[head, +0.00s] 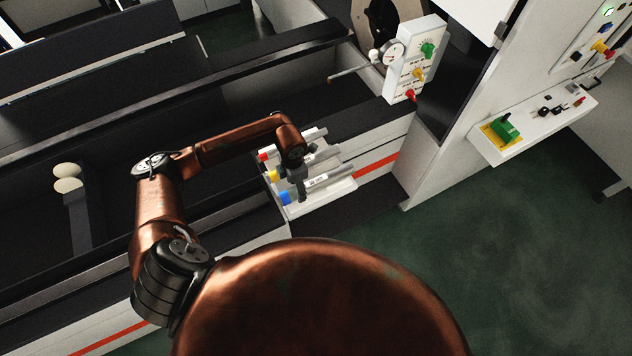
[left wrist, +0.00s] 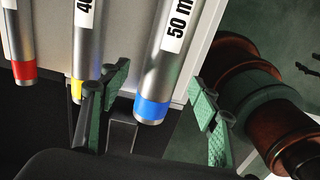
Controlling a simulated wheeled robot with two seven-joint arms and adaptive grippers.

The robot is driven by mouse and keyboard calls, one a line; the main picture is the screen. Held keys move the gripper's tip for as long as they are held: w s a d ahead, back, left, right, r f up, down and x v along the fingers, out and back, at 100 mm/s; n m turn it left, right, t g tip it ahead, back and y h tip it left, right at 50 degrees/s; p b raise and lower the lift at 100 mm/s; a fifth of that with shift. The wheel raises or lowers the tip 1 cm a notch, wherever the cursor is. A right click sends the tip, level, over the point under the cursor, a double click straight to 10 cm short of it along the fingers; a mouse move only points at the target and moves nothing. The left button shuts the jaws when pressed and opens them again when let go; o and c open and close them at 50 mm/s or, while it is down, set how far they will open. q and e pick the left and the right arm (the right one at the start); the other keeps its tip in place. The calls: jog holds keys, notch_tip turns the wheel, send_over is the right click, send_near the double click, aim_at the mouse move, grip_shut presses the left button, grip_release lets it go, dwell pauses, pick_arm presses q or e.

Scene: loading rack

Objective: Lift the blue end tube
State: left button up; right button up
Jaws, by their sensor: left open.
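The blue end tube (head: 312,183) is a grey metal cylinder with a blue band at its left end and a white label. It lies on the white rack (head: 325,201), nearest to me of the tubes. In the left wrist view the blue end tube (left wrist: 165,70) reads "50 m". My left gripper (head: 297,190) is over the rack by the tubes. In the left wrist view my left gripper (left wrist: 158,112) is open, with one green-padded finger on each side of the blue end. I cannot tell whether either finger touches it. My right gripper is in neither view.
A yellow end tube (left wrist: 88,40) and a red end tube (left wrist: 21,40) lie beside it, to its left in the left wrist view. A white panel with coloured knobs (head: 414,62) stands behind on the right. Green floor (head: 480,250) is clear at right.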

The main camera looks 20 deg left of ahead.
pick_arm(q)
notch_tip(320, 180, down, 3)
jog(key=shift+r, duration=0.1)
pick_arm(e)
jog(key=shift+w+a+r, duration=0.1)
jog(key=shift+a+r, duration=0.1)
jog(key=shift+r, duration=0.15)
pick_arm(q)
jog(key=shift+c, duration=0.4)
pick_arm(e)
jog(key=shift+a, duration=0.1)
pick_arm(q)
jog(key=shift+d, duration=0.1)
jog(key=c, duration=1.4)
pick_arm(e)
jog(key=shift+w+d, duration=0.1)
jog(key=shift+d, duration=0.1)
pick_arm(q)
jog(key=shift+w, duration=0.1)
